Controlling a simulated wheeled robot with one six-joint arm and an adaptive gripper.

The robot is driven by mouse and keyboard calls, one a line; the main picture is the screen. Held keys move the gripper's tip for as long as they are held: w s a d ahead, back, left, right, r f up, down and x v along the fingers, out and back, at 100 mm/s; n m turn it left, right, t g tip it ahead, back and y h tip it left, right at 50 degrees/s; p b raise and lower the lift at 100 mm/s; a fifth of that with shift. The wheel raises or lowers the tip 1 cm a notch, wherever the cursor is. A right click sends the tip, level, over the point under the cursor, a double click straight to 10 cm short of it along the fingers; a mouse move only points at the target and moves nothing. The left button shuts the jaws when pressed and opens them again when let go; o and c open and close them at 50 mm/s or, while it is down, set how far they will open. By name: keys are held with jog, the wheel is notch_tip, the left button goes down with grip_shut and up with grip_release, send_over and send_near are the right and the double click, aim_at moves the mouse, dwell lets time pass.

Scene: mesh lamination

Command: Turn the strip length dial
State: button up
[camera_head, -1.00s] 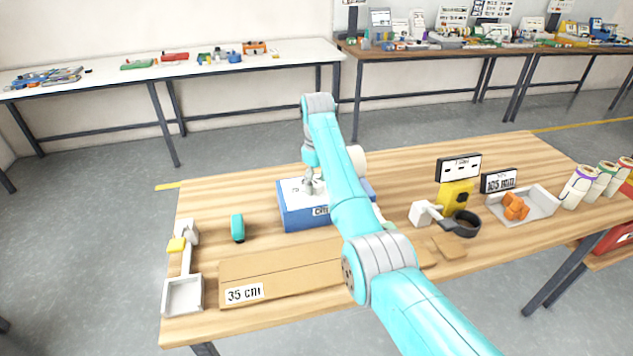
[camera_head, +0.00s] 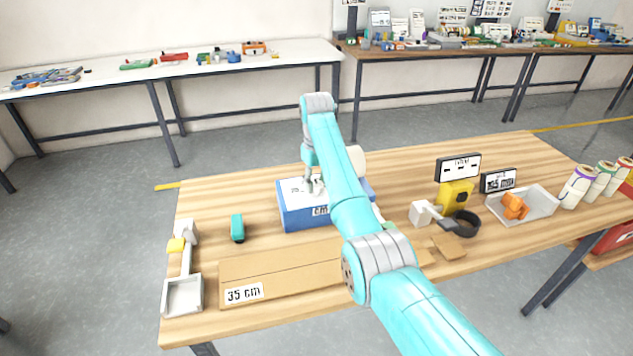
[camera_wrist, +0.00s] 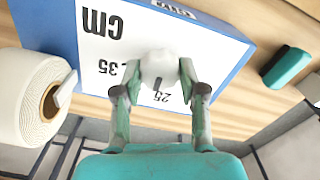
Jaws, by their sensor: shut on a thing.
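The strip length dial (camera_wrist: 158,68) is a pale round knob with a dark pointer mark, on the white top of a blue box (camera_wrist: 228,30). In the wrist view the numbers 35 and 25 and the letters "cm" show around it, upside down. My gripper (camera_wrist: 158,80) is shut on the dial, one finger on each side. The dark mark points toward the 25. In the head view the blue box (camera_head: 300,220) stands on the wooden table and my arm covers its right part. My gripper (camera_head: 315,184) is over its top.
A white mesh roll (camera_wrist: 32,98) is at the box's side. A teal tool (camera_head: 237,228) lies left of the box. A board marked 35 cm (camera_head: 270,270) lies in front. A yellow device (camera_head: 455,197) and a tray (camera_head: 540,204) stand to the right.

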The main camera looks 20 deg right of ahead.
jog(key=m, duration=0.6)
jog(key=shift+m, duration=0.3)
jog(key=m, duration=0.5)
jog(key=shift+m, duration=0.3)
jog(key=o, duration=1.1)
jog(key=shift+o, duration=0.2)
